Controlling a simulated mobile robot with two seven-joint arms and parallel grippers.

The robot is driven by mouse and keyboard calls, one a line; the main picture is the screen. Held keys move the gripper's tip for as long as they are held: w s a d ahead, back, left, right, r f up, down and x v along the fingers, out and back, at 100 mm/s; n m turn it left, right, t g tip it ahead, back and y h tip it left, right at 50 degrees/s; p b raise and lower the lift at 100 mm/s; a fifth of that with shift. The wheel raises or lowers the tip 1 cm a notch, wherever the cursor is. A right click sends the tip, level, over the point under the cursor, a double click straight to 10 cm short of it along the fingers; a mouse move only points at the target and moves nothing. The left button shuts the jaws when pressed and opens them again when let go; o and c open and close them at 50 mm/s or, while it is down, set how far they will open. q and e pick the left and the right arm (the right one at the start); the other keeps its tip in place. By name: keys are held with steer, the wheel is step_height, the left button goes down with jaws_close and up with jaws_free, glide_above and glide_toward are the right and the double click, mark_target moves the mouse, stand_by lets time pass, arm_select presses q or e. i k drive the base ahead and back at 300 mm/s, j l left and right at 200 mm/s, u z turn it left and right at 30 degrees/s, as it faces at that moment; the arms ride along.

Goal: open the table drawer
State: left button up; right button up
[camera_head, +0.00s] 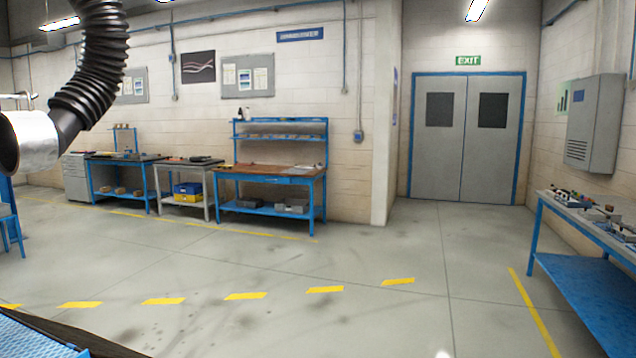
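A blue workbench with a brown top (262,170) and a raised back shelf stands against the far wall, left of the middle of the view. A blue front panel (300,181) under its top at the right may be a drawer front; it looks flush, and no handle can be made out at this distance. To its left stand a grey table (190,164) and another blue bench (110,160) with a dark top. No drawer shows open on any of them. Neither of my grippers is in view.
Open floor (330,265) with dashed yellow lines lies before the benches. A blue table (590,285) with small parts stands at the right. A black hose (92,65) hangs at the upper left. A dark edge (75,335) is close at the lower left. Grey double doors (463,135) are shut.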

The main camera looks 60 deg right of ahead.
mark_target(260, 178)
steer(key=l+z, duration=0.1)
steer(key=z, duration=1.6)
steer(key=i, duration=9.8)
steer(key=j, duration=0.2)
